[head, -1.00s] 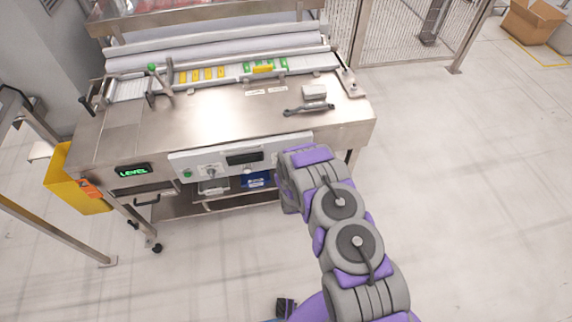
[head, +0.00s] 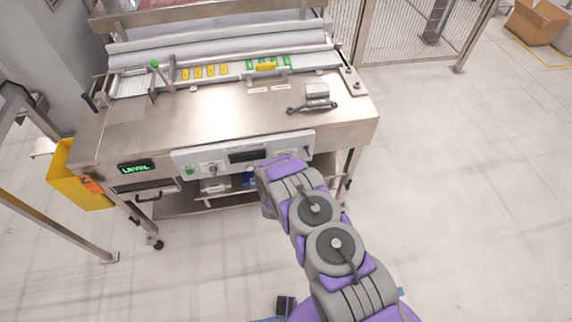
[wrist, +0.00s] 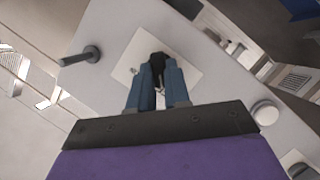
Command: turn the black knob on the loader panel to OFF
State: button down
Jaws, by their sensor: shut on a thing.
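The loader panel (head: 274,147) is a pale strip on the front of the steel bench. It also shows in the wrist view as a light grey face (wrist: 112,30). The black knob (wrist: 157,60) stands on a white plate (wrist: 188,52) in the wrist view. My gripper (wrist: 160,72) has its two blue-grey fingers on either side of the knob and is shut on it. The fingers hide part of the knob, and I cannot read where it points. In the head view my arm hides the gripper and the knob.
A dark grey peg (wrist: 92,54) sticks out left of the fingers, and a white round button (wrist: 265,112) is at the right. The panel has a dark display (head: 248,156) and a green button (head: 190,171). A yellow bin (head: 78,178) stands at the bench's left.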

dwell(0.4)
jog(key=c, duration=1.1)
grip_release()
jog(key=shift+f, duration=0.1)
jog(key=shift+w, duration=0.15)
jog(key=p+v, duration=0.2)
jog(key=v, duration=1.5)
jog(key=shift+a+f, duration=0.15)
